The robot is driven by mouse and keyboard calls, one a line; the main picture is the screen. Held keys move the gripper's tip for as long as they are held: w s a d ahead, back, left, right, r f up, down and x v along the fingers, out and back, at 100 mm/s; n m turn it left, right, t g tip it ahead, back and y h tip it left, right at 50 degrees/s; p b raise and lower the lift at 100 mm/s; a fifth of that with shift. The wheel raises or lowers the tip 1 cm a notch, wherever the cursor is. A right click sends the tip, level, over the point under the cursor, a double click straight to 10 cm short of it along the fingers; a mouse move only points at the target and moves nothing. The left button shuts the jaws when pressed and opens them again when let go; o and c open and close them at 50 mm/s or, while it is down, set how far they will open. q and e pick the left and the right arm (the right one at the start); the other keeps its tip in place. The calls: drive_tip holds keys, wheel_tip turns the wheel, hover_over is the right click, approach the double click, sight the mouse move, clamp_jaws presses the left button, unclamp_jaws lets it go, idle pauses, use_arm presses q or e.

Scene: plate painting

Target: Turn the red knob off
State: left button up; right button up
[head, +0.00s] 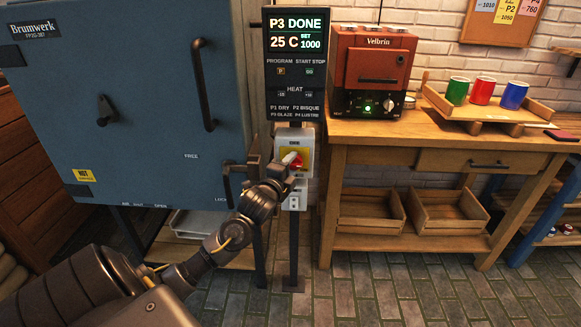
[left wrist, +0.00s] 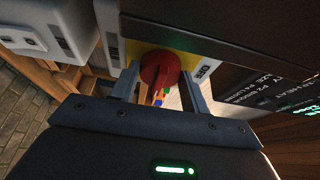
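The red knob (head: 297,161) sits on a yellow plate (head: 301,153) on a pale switch box (head: 306,140) below the kiln's control panel. In the left wrist view the red knob (left wrist: 160,68) lies between the two fingers of my left gripper (left wrist: 160,85). The fingers stand apart on either side of it, and I see gaps beside the knob. In the head view my left gripper (head: 272,168) reaches up to the switch box and partly covers the knob. My right gripper is not in view.
The control panel (head: 297,62) reads "P3 DONE" and 25 C. The large blue kiln (head: 150,100) is at left with its door handle (head: 203,85). A wooden workbench (head: 430,135) at right carries a red Velbrin oven (head: 370,70) and a tray (head: 450,104) with three coloured cups.

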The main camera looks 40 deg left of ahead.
use_arm(q)
drive_tip(key=c, duration=0.4)
